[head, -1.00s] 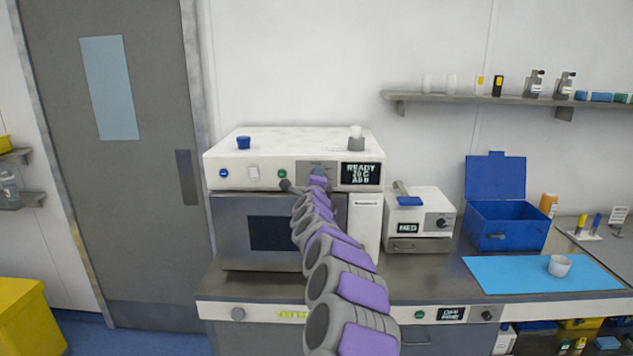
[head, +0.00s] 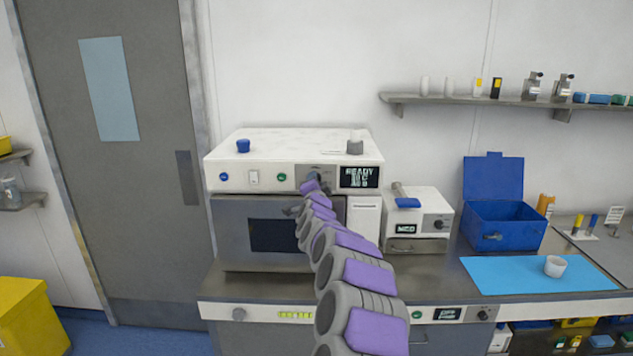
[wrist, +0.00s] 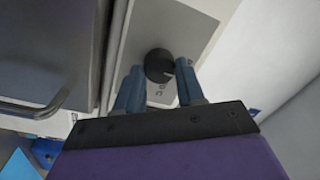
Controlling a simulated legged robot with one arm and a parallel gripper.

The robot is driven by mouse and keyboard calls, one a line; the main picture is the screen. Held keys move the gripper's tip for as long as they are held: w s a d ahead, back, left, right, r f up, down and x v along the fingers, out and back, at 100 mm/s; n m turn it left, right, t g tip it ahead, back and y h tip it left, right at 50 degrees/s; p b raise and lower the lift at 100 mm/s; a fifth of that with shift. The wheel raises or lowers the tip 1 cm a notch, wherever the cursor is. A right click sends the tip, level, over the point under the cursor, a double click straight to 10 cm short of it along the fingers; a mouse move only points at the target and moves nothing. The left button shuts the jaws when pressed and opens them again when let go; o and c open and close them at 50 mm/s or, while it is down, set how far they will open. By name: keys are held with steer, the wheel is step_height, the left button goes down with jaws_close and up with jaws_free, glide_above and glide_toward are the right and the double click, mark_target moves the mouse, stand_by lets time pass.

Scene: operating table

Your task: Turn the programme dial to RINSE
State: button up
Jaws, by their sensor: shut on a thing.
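The programme dial (wrist: 158,65) is a round dark knob on a grey panel. It shows in the wrist view between the two blue fingers of my gripper (wrist: 160,70), which are shut on its sides. Small markings lie beside the dial but are too blurred to read. In the head view the dial's panel (head: 328,171) is on the white machine's front, left of a black display (head: 359,177) that reads READY on its top line. My gripper (head: 311,186) reaches the panel there and partly covers it. The dial's pointer setting cannot be read.
The machine's door (head: 235,230) is below, with its handle (wrist: 40,108) near my gripper in the wrist view. A blue button and a green button sit left on the front. A small white unit (head: 418,212) and an open blue box (head: 500,225) stand to the right.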

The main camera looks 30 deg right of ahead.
steer(key=shift+w+a+f+n, duration=0.1)
steer(key=shift+a+f+n, duration=0.05)
steer(key=shift+f+n, duration=0.35)
steer(key=o, duration=1)
steer(key=shift+w, duration=0.1)
steer(key=shift+o, duration=0.2)
steer(key=shift+r, duration=0.25)
steer(key=shift+s, duration=0.2)
steer(key=p+v, duration=0.2)
steer(key=v, duration=1.5)
